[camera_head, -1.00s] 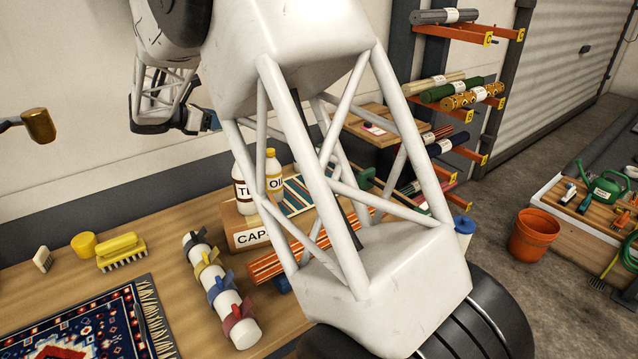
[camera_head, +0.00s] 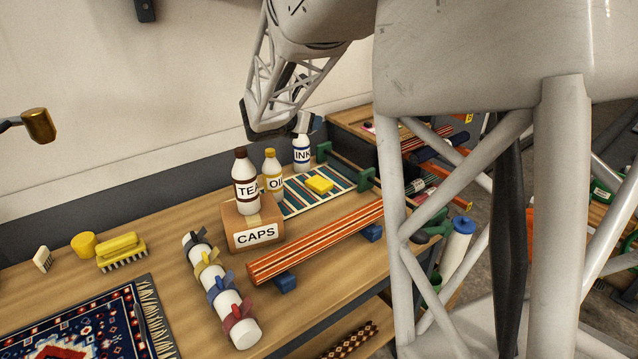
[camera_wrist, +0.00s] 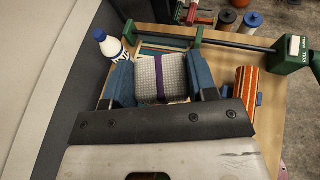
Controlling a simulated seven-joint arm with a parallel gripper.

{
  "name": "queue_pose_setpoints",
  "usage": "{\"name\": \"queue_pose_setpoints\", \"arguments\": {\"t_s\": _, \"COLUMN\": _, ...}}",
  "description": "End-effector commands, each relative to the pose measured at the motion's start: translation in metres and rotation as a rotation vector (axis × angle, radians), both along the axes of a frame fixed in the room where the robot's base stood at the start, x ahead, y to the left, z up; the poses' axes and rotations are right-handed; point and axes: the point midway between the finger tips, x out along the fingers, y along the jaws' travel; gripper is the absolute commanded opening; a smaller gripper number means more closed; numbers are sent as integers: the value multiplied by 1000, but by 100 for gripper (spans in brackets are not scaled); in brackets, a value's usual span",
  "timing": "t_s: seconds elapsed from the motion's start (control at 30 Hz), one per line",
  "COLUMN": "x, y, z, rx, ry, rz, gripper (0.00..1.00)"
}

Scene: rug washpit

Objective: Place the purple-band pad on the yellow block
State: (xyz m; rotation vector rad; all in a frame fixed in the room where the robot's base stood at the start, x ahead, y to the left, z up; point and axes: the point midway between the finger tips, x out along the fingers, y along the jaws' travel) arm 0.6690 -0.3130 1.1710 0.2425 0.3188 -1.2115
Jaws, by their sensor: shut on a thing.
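The purple-band pad (camera_wrist: 161,78) is a pale grey woven pad with a purple strip across it. In the wrist view it sits between the blue fingers of my gripper (camera_wrist: 162,86), which is shut on it. The yellow block (camera_head: 319,184) lies on a striped mat (camera_head: 296,197) on the bench. In the wrist view the yellow block is hidden, while part of the mat (camera_wrist: 150,49) shows beyond the pad.
The ink bottle (camera_head: 301,152) stands beside the mat, near the wall. The oil bottle (camera_head: 273,172) and tea bottle (camera_head: 245,185) stand nearby, the latter on the caps box (camera_head: 255,236). An orange striped roll (camera_head: 318,240) lies in front.

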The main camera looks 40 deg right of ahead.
Motion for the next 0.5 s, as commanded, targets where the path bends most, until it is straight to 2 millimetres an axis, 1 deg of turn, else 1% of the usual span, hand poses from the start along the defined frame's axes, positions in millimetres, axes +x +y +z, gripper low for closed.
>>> {"name": "queue_pose_setpoints", "arguments": {"t_s": 0.03, "x": -9, "y": -5, "z": 0, "rx": 0, "ry": 2, "rz": 5, "gripper": 30}}
{"name": "queue_pose_setpoints", "arguments": {"t_s": 0.1, "x": -18, "y": -10, "z": -2, "rx": 3, "ry": 5, "rz": 15, "gripper": 30}}
{"name": "queue_pose_setpoints", "arguments": {"t_s": 0.43, "x": -54, "y": -27, "z": -8, "rx": 11, "ry": 18, "rz": 50, "gripper": 30}}
{"name": "queue_pose_setpoints", "arguments": {"t_s": 0.5, "x": -52, "y": -26, "z": -24, "rx": 11, "ry": 23, "rz": 52, "gripper": 30}}
